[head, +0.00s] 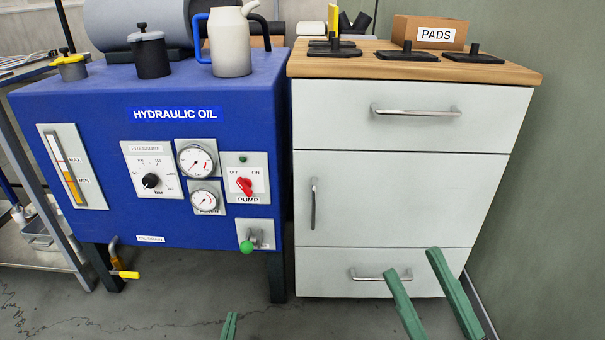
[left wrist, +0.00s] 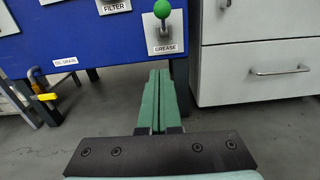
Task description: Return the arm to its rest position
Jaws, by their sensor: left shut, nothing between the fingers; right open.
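My left gripper (head: 229,325) shows only as green fingertips at the bottom edge of the head view, low in front of the blue hydraulic oil unit (head: 110,221). In the left wrist view its two green fingers (left wrist: 159,80) lie together, shut with nothing between them. They point toward the floor and the unit's lower edge, below the green-knobbed grease lever (left wrist: 162,12). My right gripper (head: 415,270) is open and empty at the bottom right of the head view. Its two green fingers stand apart in front of the white cabinet's bottom drawer (head: 320,274).
The white cabinet (head: 400,200) has a wooden top with a PADS box (head: 429,33) and several black pads. A pump switch (head: 245,186), gauges and a yellow-handled drain valve (head: 124,273) are on the unit. A metal shelf (head: 40,250) stands at left. Grey floor is open in front.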

